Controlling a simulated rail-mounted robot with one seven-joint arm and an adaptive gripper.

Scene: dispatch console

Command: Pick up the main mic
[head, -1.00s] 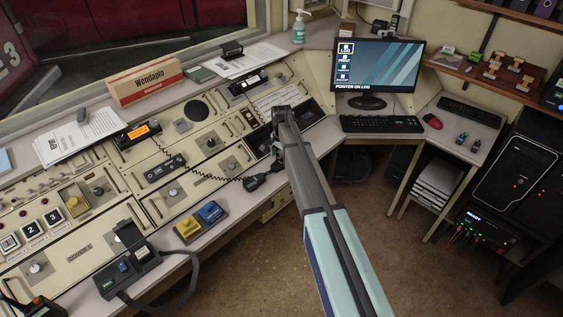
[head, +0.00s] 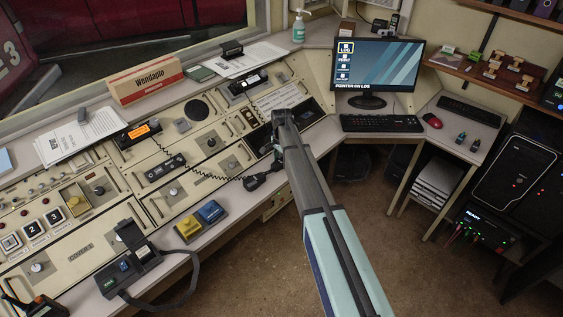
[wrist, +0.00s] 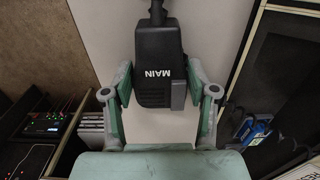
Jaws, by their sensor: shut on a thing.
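The main mic is a black handheld microphone (wrist: 158,62) with the word MAIN on it, seen close up in the wrist view. My gripper (wrist: 158,90) has its two green-padded fingers on either side of the mic's body and is shut on it. In the head view the black mic (head: 258,181) shows at the console's front edge, just left of my arm's end, with a coiled cord (head: 205,174) running left to the console panel. My arm hides most of the gripper in the head view.
A blue box (head: 210,211) and a yellow box (head: 188,228) sit at the console's front edge. A dark device with a strap (head: 130,268) lies further left. A monitor (head: 378,66) and keyboard (head: 381,123) stand on the desk to the right. The floor in front is open.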

